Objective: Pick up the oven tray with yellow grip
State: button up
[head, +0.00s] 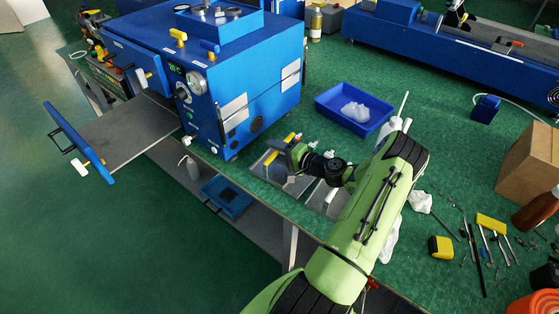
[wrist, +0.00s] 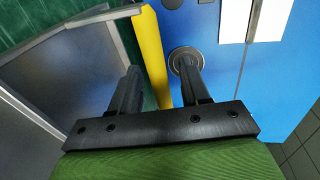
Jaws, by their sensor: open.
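The oven tray (head: 258,171) is a flat grey metal tray lying on the green bench in front of the blue oven (head: 236,97). Its yellow grip (head: 270,157) shows just left of my gripper (head: 287,158). In the wrist view the grey tray (wrist: 70,62) with its raised rim fills the left side. The yellow grip (wrist: 152,55) stands as a long bar between the two black fingers of my open gripper (wrist: 158,75). The fingers lie on either side of it; I cannot tell whether either touches it. My wrist hides part of the tray in the head view.
A second grey tray (head: 318,204) lies right of my gripper. A blue bin (head: 335,98) with white contents stands behind. The oven's drawer with a grey plate (head: 128,131) sticks out left. Tools and a yellow-black block (head: 441,247) lie at the right.

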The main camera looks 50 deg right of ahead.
grip_shut()
dwell(1.4)
